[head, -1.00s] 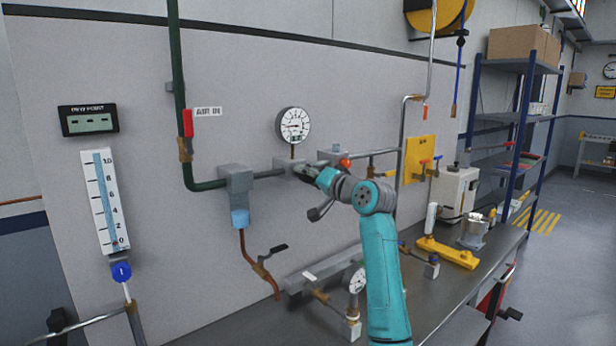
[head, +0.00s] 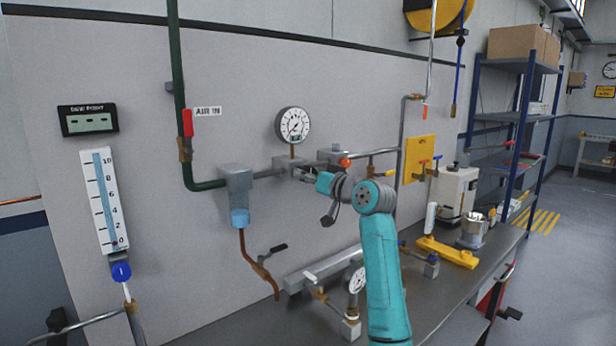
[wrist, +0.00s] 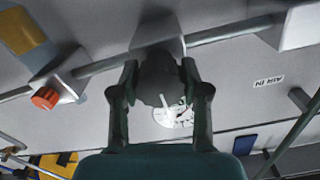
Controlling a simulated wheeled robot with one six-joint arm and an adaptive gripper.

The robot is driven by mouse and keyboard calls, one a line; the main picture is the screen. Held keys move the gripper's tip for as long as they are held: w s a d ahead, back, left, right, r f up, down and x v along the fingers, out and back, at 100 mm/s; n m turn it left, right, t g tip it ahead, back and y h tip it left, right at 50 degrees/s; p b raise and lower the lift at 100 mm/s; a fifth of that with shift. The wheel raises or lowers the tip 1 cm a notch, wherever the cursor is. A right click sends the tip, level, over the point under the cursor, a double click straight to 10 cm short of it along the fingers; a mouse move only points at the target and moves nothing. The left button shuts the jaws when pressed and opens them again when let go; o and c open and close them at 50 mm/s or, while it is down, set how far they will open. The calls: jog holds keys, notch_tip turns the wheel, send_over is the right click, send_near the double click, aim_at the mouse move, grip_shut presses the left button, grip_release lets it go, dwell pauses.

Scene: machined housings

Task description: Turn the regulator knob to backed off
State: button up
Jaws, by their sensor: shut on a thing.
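The regulator knob (wrist: 160,82) is dark and sits in the middle of the wrist view, with a pale mark on its face. It is attached to a grey regulator block (wrist: 158,38) on the wall pipe. My gripper (wrist: 159,72) has one finger on each side of the knob and is shut on it. In the head view, my gripper (head: 307,175) reaches the regulator block (head: 283,163) under the round gauge (head: 293,124), and the knob is mostly hidden there. The gauge needle points to the lower left. The gauge face is partly hidden behind the knob in the wrist view.
A grey block with an orange knob (head: 345,162) stands just right of my gripper. A filter with a blue bowl (head: 239,218) hangs on the left. The bench (head: 430,297) below carries valves, a small gauge and a yellow fixture.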

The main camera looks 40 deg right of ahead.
jog(key=shift+f, duration=0.1)
jog(key=o, duration=1.1)
jog(key=shift+o, duration=0.2)
jog(key=s, duration=1.2)
jog(key=shift+d, duration=0.2)
